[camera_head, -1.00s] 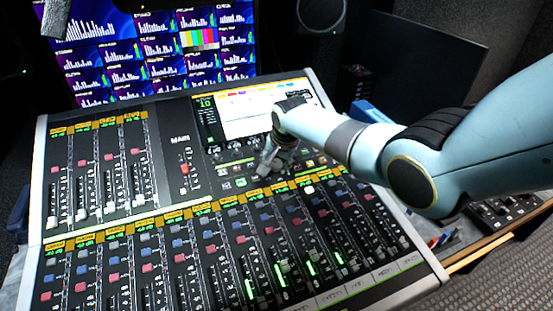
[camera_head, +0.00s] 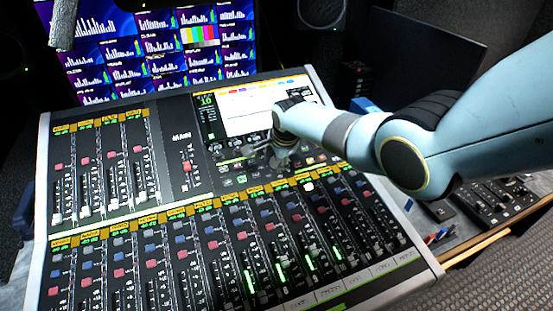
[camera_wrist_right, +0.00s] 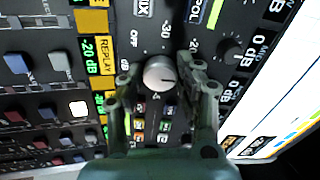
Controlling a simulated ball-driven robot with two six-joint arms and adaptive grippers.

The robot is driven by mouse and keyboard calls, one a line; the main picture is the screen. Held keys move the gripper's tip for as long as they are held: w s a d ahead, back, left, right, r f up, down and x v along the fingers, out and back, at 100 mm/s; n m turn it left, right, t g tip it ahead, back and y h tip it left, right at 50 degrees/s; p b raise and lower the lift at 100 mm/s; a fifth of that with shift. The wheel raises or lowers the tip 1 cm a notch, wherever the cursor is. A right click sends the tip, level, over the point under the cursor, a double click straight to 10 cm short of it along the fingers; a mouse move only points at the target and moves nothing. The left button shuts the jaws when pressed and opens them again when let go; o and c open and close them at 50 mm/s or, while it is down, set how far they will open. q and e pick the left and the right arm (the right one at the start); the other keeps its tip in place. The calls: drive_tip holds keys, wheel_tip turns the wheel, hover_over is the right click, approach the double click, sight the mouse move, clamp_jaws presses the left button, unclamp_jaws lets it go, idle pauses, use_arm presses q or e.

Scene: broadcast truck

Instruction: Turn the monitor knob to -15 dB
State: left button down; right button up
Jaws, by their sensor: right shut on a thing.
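The monitor knob (camera_wrist_right: 160,73) is a small pale round knob on the dark mixing console (camera_head: 325,92). In the right wrist view it sits between the two fingertips, with a dark mark toward its lower right edge. White scale marks "OFF" and "-30" show beside it; the rest of its scale is partly hidden by my fingers. My right gripper (camera_wrist_right: 158,76) is shut on the knob. In the head view my right gripper (camera_head: 283,158) is low over the panel below the console screen, and it hides the knob there. My left gripper is out of view.
Rows of faders and coloured buttons (camera_head: 211,229) fill the console's near part. The lit console screen (camera_head: 245,115) is just behind my right gripper. A small control box (camera_head: 490,200) lies right of the console.

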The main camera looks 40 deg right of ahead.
idle(0.3)
drive_tip(key=o, duration=1.1)
drive_tip(key=shift+o, duration=0.2)
drive_tip(key=v, duration=1.2)
drive_tip(key=shift+s+f, duration=0.1)
drive_tip(key=shift+f, duration=0.05)
